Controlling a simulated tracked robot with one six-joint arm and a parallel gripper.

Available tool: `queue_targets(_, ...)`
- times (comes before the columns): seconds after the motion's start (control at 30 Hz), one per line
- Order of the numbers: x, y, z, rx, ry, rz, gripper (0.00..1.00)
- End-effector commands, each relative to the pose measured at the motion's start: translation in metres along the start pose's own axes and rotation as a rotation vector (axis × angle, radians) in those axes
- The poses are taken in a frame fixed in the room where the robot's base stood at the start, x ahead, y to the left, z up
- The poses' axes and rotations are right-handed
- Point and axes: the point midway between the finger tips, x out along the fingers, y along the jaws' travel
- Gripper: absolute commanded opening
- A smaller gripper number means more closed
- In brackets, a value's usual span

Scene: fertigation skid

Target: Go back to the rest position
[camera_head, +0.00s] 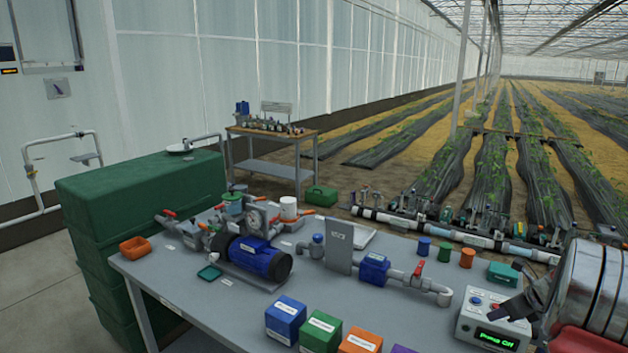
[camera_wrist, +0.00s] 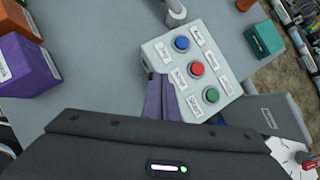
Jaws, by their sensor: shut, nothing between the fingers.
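My gripper (camera_head: 503,312) is at the right of the head view, close to the control box (camera_head: 468,330). In the wrist view its two fingers (camera_wrist: 160,96) are together with nothing between them, over or beside the box's edge; I cannot tell if they touch it. The control box also shows in the wrist view (camera_wrist: 165,48), with a blue button (camera_wrist: 182,44), a red button (camera_wrist: 197,68) and a green button (camera_wrist: 212,95). In the head view its front display (camera_head: 497,339) is lit with green lettering.
The grey bench (camera_head: 235,310) carries a blue pump (camera_head: 258,258), a pipe with a red-handled valve (camera_head: 418,271), small coloured cups and a teal box (camera_head: 503,274). Blue, green and orange boxes (camera_head: 286,318) line the front edge. Green crates (camera_head: 140,195) stand at left.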

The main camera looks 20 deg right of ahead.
Motion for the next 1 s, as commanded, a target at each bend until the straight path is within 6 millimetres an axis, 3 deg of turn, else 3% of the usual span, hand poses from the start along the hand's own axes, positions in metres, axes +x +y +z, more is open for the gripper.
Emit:
queue_targets(0.37,-0.022,0.088,0.008,-0.618,0.082,0.112,0.00)
queue_targets(1.0,-0.083,0.248,0.022,-1.638,0.117,0.316,0.00)
